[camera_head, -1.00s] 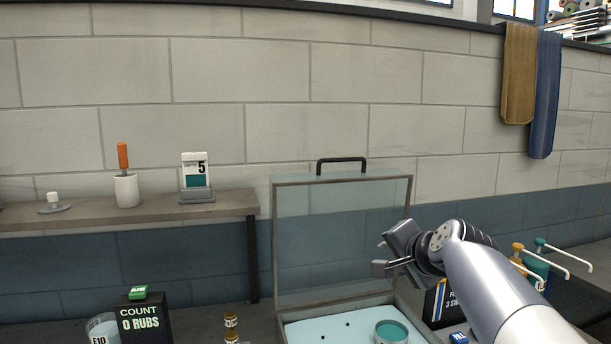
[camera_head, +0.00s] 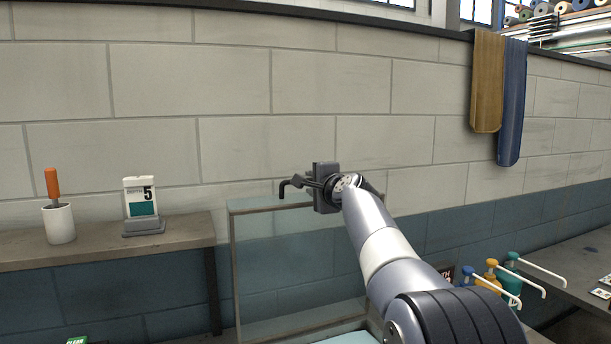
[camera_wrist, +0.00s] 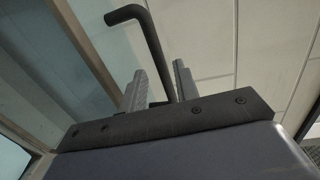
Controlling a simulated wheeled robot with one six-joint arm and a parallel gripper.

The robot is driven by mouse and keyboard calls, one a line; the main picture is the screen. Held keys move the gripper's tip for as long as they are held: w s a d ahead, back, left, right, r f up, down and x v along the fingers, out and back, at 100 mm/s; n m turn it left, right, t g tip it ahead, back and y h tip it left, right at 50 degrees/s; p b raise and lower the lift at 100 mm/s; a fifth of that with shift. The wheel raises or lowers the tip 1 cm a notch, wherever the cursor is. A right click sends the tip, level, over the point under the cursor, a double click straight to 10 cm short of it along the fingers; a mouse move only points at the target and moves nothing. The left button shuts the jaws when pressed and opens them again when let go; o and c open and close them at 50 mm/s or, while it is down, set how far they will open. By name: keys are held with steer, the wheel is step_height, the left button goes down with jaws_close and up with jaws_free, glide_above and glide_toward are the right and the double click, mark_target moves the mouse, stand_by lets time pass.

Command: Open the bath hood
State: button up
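The bath hood (camera_head: 290,262) is a clear panel in a grey frame, standing upright on the bath, its base (camera_head: 345,338) partly cut off by the lower edge. Its black bar handle (camera_head: 284,187) is on the top edge. My gripper (camera_head: 308,182) is at the handle's height, over its right part and hiding it. In the wrist view the black handle (camera_wrist: 150,45) runs between my two grey fingers (camera_wrist: 160,85). A gap shows between it and the left finger, so the fingers look open around it. Contact with the right finger is unclear. The hood glass also shows there (camera_wrist: 45,65).
A tiled wall stands close behind the hood. Pump bottles (camera_head: 492,275) stand at right. Cloths (camera_head: 488,80) hang on the wall at upper right.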

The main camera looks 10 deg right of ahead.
steer(key=shift+p+x, duration=0.8)
steer(key=shift+x, duration=1.35)
steer(key=shift+c, duration=0.2)
jaws_close()
